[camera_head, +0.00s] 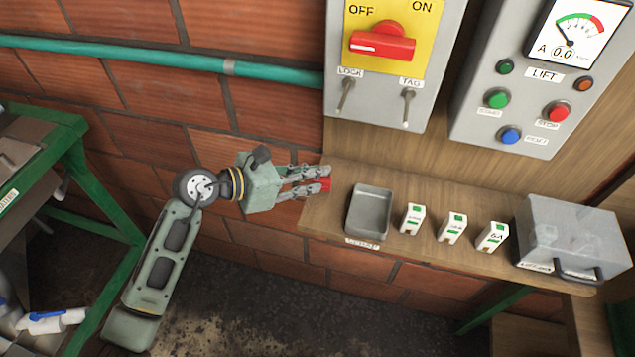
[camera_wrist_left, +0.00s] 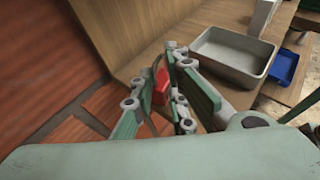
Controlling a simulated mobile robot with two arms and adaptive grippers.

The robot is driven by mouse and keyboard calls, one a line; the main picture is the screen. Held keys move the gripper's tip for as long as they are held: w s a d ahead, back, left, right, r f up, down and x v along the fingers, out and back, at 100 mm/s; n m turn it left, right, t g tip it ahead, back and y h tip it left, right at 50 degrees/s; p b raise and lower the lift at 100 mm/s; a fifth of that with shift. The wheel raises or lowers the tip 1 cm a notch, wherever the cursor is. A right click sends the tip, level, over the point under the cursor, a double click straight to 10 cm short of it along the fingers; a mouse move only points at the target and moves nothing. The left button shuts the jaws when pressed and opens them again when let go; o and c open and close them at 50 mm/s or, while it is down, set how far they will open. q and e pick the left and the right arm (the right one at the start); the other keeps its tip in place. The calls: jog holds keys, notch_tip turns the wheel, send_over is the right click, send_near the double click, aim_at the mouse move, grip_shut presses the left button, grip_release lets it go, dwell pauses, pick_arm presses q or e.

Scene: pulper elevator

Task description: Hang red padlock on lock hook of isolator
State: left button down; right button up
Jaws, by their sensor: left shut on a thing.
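My left gripper (camera_head: 328,178) is shut on the red padlock (camera_head: 325,184), held near the left end of the wooden shelf. The padlock also shows between the fingers in the left wrist view (camera_wrist_left: 161,86); the fingers partly hide it. The lock hook (camera_head: 346,95) hangs under the LOCK label at the lower left of the grey isolator (camera_head: 336,55), above and right of the gripper. It looks empty. The isolator's red handle (camera_head: 382,44) lies across its yellow plate. My right gripper is not in view.
A grey metal tray (camera_head: 388,213), several small white boxes (camera_head: 451,228) and a grey metal box (camera_head: 572,237) stand along the wooden shelf (camera_head: 335,207). The TAG hook (camera_head: 406,107) is right of the lock hook. A control panel (camera_head: 530,110) hangs further right. A green pipe (camera_head: 150,56) crosses the brick wall.

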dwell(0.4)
pick_arm(q)
notch_tip(320, 180, up, 10)
jog(key=b, duration=0.2)
jog(key=s+a+f+n+t, duration=0.1)
jog(key=s+a+f, duration=0.1)
jog(key=s+a, duration=0.4)
jog(key=s+a+f+n+t+y+b, duration=0.1)
jog(key=s+a+f, duration=0.2)
jog(key=s+a, duration=0.4)
jog(key=a, duration=0.5)
jog(key=shift+a+f, duration=0.15)
jog(key=shift+a, duration=0.25)
